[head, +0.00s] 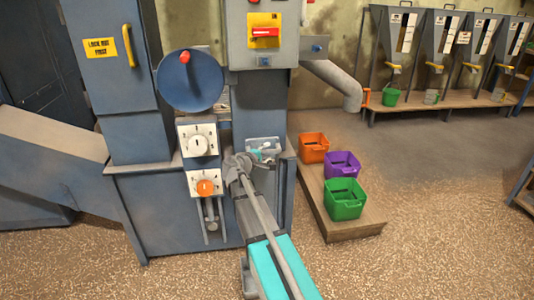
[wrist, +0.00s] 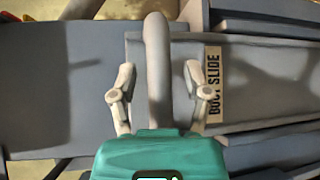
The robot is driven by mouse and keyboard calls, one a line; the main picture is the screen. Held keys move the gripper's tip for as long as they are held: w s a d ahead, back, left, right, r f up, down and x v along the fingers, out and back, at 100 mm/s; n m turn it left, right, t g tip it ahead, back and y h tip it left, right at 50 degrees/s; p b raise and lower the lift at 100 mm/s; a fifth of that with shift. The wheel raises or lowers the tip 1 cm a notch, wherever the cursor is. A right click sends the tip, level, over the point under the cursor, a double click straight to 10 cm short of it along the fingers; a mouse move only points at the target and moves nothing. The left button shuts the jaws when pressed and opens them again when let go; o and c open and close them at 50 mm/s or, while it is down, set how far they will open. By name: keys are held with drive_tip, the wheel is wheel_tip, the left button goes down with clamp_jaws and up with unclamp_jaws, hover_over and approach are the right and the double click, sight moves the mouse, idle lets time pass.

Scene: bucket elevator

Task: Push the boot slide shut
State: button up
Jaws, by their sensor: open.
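The boot slide is a flat grey plate (wrist: 260,75) in the wrist view, marked by a pale "BOOT SLIDE" label (wrist: 213,88). A thick grey bar handle (wrist: 157,45) stands out from it. My gripper (wrist: 158,78) is open, with one finger on each side of the handle and a visible gap on both sides. Whether the fingertips touch the plate I cannot tell. In the head view my gripper (head: 264,152) is at the front of the blue-grey elevator housing, low down by a light plate (head: 262,142). My arm hides much of the slide there.
Left of my arm are two white dial panels (head: 198,141), the lower with an orange knob (head: 205,187). A blue handwheel (head: 190,80) is above. Orange (head: 313,148), purple (head: 342,164) and green (head: 345,199) bins stand on a low wooden platform (head: 345,230) at right.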

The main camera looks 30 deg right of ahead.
clamp_jaws()
drive_tip(key=shift+f, duration=0.1)
wheel_tip(320, 180, down, 6)
drive_tip(key=b, duration=0.6)
drive_tip(key=shift+f+b, duration=0.25)
drive_tip(key=shift+b, duration=0.15)
drive_tip(key=shift+s, duration=0.1)
drive_tip(key=shift+c, duration=0.6)
unclamp_jaws()
drive_tip(key=shift+f, duration=0.15)
drive_tip(key=shift+o, duration=0.6)
